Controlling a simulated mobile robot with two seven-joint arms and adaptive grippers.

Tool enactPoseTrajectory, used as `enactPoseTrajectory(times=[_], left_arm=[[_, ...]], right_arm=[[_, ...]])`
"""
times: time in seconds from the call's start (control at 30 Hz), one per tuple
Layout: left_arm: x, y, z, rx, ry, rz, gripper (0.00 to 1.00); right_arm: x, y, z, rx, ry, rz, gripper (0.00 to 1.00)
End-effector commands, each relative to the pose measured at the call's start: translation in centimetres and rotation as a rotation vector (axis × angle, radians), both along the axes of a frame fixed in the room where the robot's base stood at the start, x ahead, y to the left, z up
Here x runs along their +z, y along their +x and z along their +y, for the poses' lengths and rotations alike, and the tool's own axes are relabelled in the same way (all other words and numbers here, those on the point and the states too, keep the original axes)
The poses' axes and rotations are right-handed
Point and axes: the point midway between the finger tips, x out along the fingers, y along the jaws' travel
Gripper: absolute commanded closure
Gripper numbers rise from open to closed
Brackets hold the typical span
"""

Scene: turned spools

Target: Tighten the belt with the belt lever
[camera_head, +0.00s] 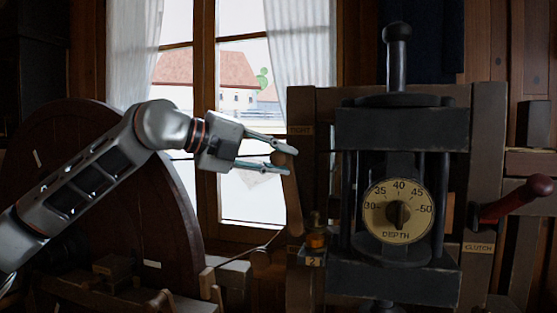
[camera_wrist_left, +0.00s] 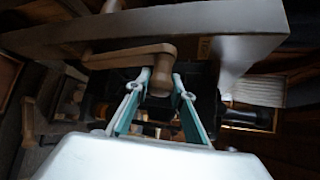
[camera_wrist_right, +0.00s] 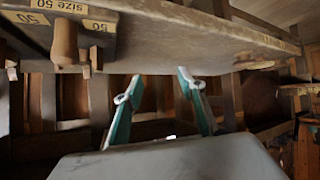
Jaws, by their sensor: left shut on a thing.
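The belt lever (camera_head: 293,203) is a light brown wooden arm on the left post of the machine frame. It stands near upright, its upper end just below a small label that seems to read TIGHT (camera_head: 301,130). My left gripper (camera_head: 287,161) is shut on the lever's upper end, coming from the left. In the left wrist view, the lever's round wooden end (camera_wrist_left: 162,78) sits between the two teal fingers. My right gripper (camera_wrist_right: 157,92) shows only in its own wrist view, with its fingers apart and nothing between them.
The dark press has a depth dial (camera_head: 398,211) in the middle. A red clutch handle (camera_head: 513,200) stands at the right. A large dark wheel (camera_head: 80,150) is behind my left arm. In the right wrist view, a wooden peg (camera_wrist_right: 65,42) and size 50 labels are close by.

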Motion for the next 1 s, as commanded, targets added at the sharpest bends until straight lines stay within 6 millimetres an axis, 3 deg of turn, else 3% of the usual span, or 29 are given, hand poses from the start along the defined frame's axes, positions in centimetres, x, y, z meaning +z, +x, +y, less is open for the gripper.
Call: enactPoseTrajectory(times=[0.03,0.07,0.1,0.57,1.0], left_arm=[[0.4,-0.1,-0.1,-0.002,-0.004,-0.006,1.00],[0.4,-0.1,-0.1,-0.002,-0.004,-0.006,0.69],[0.4,-0.1,0.0,-0.001,-0.003,-0.006,0.59],[0.4,-0.4,0.7,0.002,-0.002,-0.003,0.59],[2.5,-5.1,7.1,0.002,-0.002,-0.005,0.59]], right_arm=[[0.1,0.0,0.0,0.000,0.000,-0.001,0.60],[0.1,0.0,0.0,0.000,0.001,-0.002,0.60],[0.2,0.1,0.0,0.000,0.001,-0.003,0.60],[-0.1,-0.1,-0.2,0.002,-0.004,0.001,0.60],[0.0,0.0,0.0,0.001,-0.001,0.000,0.60]])
